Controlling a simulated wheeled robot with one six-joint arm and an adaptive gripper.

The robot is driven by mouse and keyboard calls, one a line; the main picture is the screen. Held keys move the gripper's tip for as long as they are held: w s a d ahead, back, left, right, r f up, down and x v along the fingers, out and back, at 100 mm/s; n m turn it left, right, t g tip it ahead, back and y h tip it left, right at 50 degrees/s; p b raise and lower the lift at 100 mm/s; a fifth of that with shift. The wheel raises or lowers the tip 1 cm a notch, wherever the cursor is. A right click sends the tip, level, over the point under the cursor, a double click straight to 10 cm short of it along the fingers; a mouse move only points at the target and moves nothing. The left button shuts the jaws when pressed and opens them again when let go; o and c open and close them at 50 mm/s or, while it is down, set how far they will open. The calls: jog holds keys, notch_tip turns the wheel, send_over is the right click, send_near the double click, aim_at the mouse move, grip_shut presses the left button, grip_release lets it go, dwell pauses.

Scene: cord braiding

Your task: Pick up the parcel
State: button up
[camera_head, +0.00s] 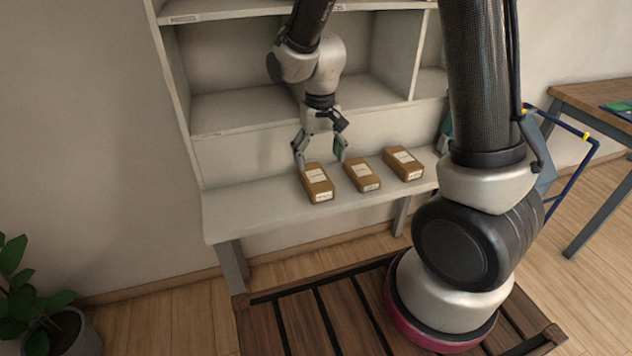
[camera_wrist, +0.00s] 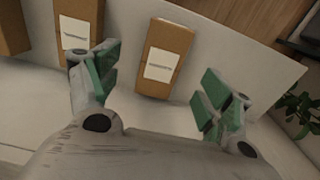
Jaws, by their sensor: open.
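Three brown parcels with white labels lie in a row on the light shelf ledge (camera_head: 240,210). The left parcel (camera_head: 317,184) is nearest my gripper, the middle parcel (camera_head: 362,175) is just right of it, and the right parcel (camera_head: 403,163) is farther right. My gripper (camera_head: 320,163) is open and empty above the left parcel and the gap beside it. In the wrist view, one parcel (camera_wrist: 164,58) lies between and beyond the green-padded fingers (camera_wrist: 160,85). Another parcel (camera_wrist: 78,28) is partly behind the left finger, and a third (camera_wrist: 12,28) is cut off at the edge.
Shelf compartments (camera_head: 230,50) rise behind the ledge. A blue-framed cart (camera_head: 572,165) and a wooden table (camera_head: 590,100) stand at the right. A potted plant (camera_head: 30,290) stands at the lower left. The ledge left of the parcels is clear.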

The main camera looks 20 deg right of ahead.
aim_at(317, 178)
jog(key=f, duration=0.8)
jog(key=shift+a+f, duration=0.15)
jog(key=shift+a, duration=0.1)
jog(key=c, duration=1.1)
